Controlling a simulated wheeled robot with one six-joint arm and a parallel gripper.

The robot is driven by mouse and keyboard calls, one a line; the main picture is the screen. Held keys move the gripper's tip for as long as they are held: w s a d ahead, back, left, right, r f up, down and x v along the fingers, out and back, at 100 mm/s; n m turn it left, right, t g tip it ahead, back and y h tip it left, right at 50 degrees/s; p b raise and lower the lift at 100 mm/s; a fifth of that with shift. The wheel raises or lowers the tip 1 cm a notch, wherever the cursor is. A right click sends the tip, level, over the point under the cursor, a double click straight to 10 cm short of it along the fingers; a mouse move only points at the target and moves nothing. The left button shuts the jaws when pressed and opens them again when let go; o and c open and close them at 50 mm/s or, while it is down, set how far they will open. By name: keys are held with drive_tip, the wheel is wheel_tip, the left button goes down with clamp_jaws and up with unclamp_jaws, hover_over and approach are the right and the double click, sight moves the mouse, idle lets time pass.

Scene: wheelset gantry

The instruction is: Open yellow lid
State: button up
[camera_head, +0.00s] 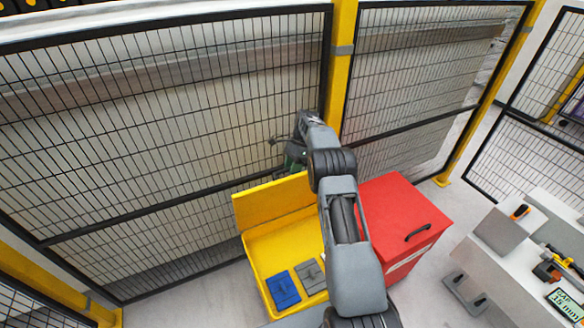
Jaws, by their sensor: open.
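The yellow lid (272,201) stands raised at the back edge of the yellow box (262,262), and the inside of the box shows. A blue item (283,290) and a grey item (311,276) lie in the box. My arm reaches over the right side of the box and hides part of it and of the lid's right end. My gripper (284,150) is open, beyond and above the lid's upper edge near its right end. Whether it touches the lid cannot be told.
A red box (402,222) with a black handle stands right of the yellow box. A mesh fence (170,120) with yellow posts runs close behind. A light bench (530,250) with tools stands at the right. Floor shows between the red box and bench.

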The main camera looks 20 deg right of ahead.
drive_tip(key=shift+w, duration=0.1)
drive_tip(key=shift+d+r, duration=0.1)
drive_tip(key=shift+r, duration=0.15)
drive_tip(key=p+v, duration=0.1)
drive_tip(key=v, duration=0.6)
idle(0.5)
